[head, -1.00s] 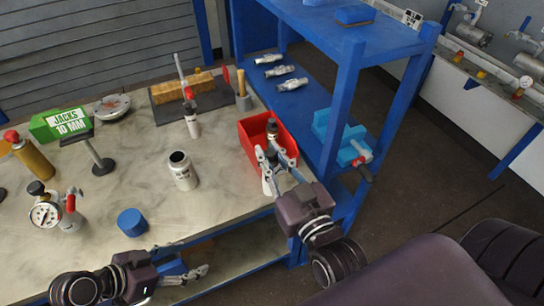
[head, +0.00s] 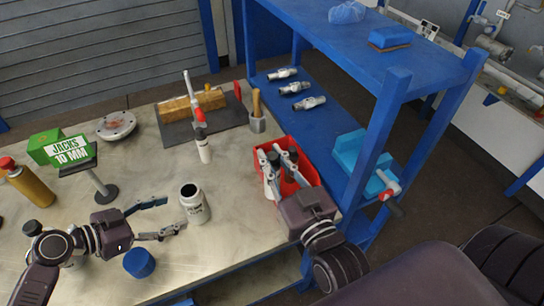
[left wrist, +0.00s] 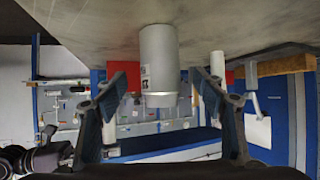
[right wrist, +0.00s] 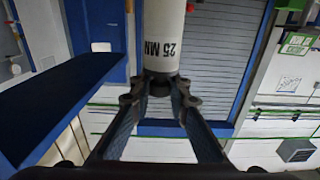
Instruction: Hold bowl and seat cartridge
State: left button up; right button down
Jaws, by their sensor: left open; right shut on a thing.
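The bowl, an open white canister (head: 195,205) with a dark mouth, stands upright on the table. My left gripper (head: 170,215) is open just left of it. In the left wrist view the bowl (left wrist: 158,62) lies between the spread fingers, with gaps on both sides. My right gripper (head: 279,165) is at the red bin, shut on the cartridge. In the right wrist view the cartridge (right wrist: 163,38) is a white cylinder with "25 MN" lettering, its dark neck between the fingertips. In the head view the arm and fingers partly hide it.
A red bin (head: 305,180) stands at the table's right edge beside the blue shelf (head: 320,125). A blue round block (head: 139,263) lies in front of my left gripper. A green box (head: 48,145) is at the left.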

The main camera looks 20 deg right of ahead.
aim_at(184, 209)
pick_arm(q)
jog(key=b+x, duration=0.2)
jog(key=x, duration=0.3)
jog(key=shift+f, duration=0.25)
pick_arm(e)
notch_tip(184, 209, down, 2)
jog(key=shift+f, duration=0.1)
pick_arm(q)
jog(key=shift+w+d+f+b, duration=0.15)
jog(key=shift+d+b, duration=0.1)
jog(key=shift+d, duration=0.2)
jog(key=shift+w+d+f+b, duration=0.1)
jog(key=shift+w+d+b, duration=0.15)
jog(key=shift+d, duration=0.2)
pick_arm(e)
jog(key=shift+w+f, duration=0.1)
jog(key=shift+f, duration=0.35)
pick_arm(q)
jog(key=c, duration=1)
